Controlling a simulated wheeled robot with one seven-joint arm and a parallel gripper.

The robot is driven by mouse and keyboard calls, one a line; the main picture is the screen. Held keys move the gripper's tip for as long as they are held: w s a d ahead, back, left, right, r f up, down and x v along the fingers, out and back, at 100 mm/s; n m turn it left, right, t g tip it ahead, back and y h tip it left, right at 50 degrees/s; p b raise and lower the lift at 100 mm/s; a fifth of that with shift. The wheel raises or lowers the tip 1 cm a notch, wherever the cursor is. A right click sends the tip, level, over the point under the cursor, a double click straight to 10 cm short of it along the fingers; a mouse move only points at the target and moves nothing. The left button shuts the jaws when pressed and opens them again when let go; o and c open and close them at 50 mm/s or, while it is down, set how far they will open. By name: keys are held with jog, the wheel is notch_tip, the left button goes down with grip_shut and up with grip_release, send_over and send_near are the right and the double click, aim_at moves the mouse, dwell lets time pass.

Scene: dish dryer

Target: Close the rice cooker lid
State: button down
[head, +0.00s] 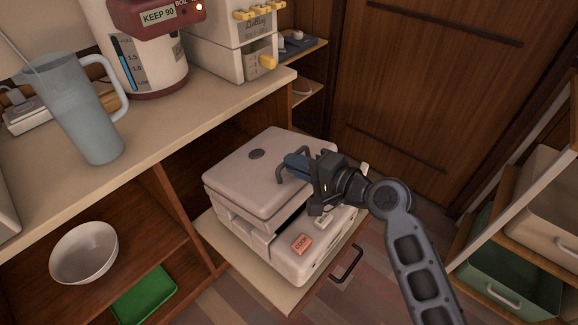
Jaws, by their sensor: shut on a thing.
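The rice cooker (300,258) is a white box with an orange "COOK" button, standing on a pulled-out shelf below the counter. Its lid (255,172) is on top and looks nearly level, with a dark gap showing between lid and body at the front right. My gripper (296,165) is at the lid's right edge, shut on the dark lid handle (281,172). My gripper hides part of the lid's right edge and the front panel.
The pulled-out shelf (225,243) has a dark handle at its front. On the counter (150,128) stand a blue pitcher (80,115), a water boiler (145,60) and a white dispenser (225,40). A white bowl (84,250) and green tray (145,295) sit lower left. Storage bins (515,280) are at right.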

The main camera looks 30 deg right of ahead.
aim_at(303, 191)
jog(key=shift+t+y, duration=0.3)
jog(key=shift+t, duration=0.5)
jog(key=f+b, duration=0.1)
jog(key=s+f+b, duration=0.1)
jog(key=f+b, duration=0.2)
jog(key=b, duration=0.1)
jog(key=shift+s+d+f, duration=0.25)
jog(key=shift+s, duration=0.05)
jog(key=shift+s+f+b, duration=0.35)
jog(key=shift+f+b, duration=0.55)
jog(key=shift+b, duration=0.35)
jog(key=shift+s+f, duration=0.1)
jog(key=shift+f, duration=0.2)
jog(key=c, duration=1.5)
grip_release()
jog(key=shift+o, duration=0.3)
jog(key=v, duration=0.7)
jog(key=shift+s+d+r, duration=0.2)
jog(key=shift+s+r, duration=0.15)
